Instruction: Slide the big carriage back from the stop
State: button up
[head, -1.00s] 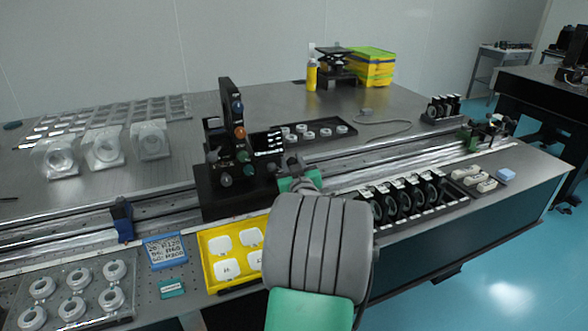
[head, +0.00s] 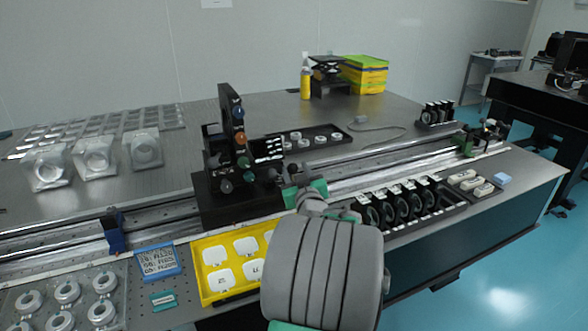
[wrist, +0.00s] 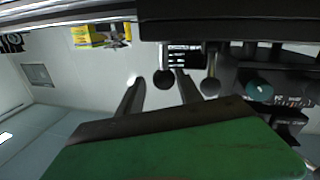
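The big carriage (head: 222,207) is a black block on the long rail, with a tall black plate and several round knobs on it. It also shows upside down along the top of the wrist view (wrist: 230,28). A blue clamp (head: 115,237) sits on the rail to its left, with a gap between; a green piece (head: 464,143) is far right on the rail. I cannot tell which is the stop. My gripper (wrist: 158,76) is open at the carriage's front right. A dark round knob (wrist: 163,80) shows between its fingertips; contact is unclear. In the head view my arm hides the fingers.
A yellow tray (head: 206,288) with white pieces and a blue label box (head: 158,262) lie in front of the rail. A black rack of round optics (head: 400,207) stands right of my arm. Clear mounts (head: 97,158) and a black tray (head: 333,131) are behind the rail.

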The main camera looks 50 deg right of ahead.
jog(key=v, duration=0.5)
jog(key=shift+s+a, duration=0.25)
jog(key=shift+a, duration=0.05)
